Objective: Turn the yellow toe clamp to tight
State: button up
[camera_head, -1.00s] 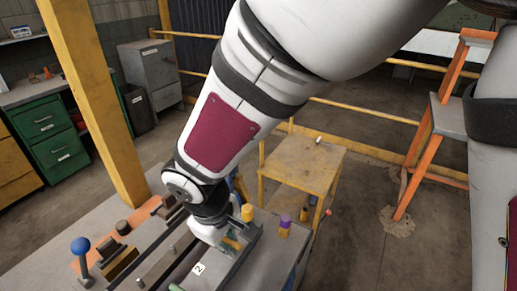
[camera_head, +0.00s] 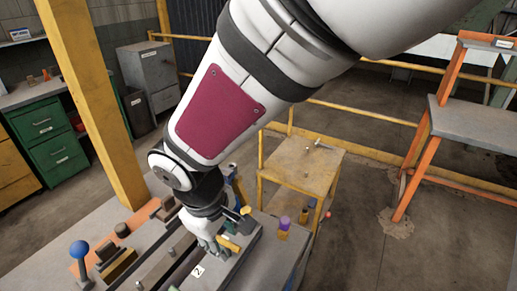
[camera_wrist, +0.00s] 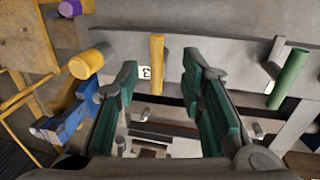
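The yellow toe clamp's handle (camera_wrist: 157,62) is a yellow bar beside a small number label in the wrist view. It also shows in the head view (camera_head: 229,244), just right of my gripper (camera_head: 208,238). In the wrist view my gripper (camera_wrist: 160,85) is open, with its green-padded fingers apart on either side of the handle's lower end. I cannot tell whether either finger touches it. The clamp's toe and lower parts are mostly hidden.
A green handle (camera_wrist: 289,78) stands right of the fingers. A yellow-capped cylinder (camera_wrist: 88,62) and a purple-topped piece (camera_wrist: 68,8) are at left. In the head view, a blue-knobbed lever (camera_head: 80,249) stands at left and a yellow side table (camera_head: 302,162) is behind.

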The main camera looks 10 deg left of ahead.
notch_tip(320, 180, up, 8)
jog(key=s, duration=0.1)
jog(key=shift+s+a, duration=0.3)
jog(key=w+d+r+m, duration=0.3)
jog(key=d+r+m, duration=0.15)
jog(key=d, duration=0.55)
jog(key=s+d+r+m+t, duration=0.1)
jog(key=s+d+r+m, duration=0.1)
jog(key=d, duration=0.8)
jog(key=s+d+r+m+t, duration=0.2)
jog(key=s+d+m, duration=0.3)
jog(key=d, duration=0.6)
jog(key=shift+s+d+r+m+t+y, duration=0.2)
jog(key=shift+r+m+t+y, duration=0.15)
jog(key=shift+r+m, duration=0.55)
jog(key=shift+f, duration=0.2)
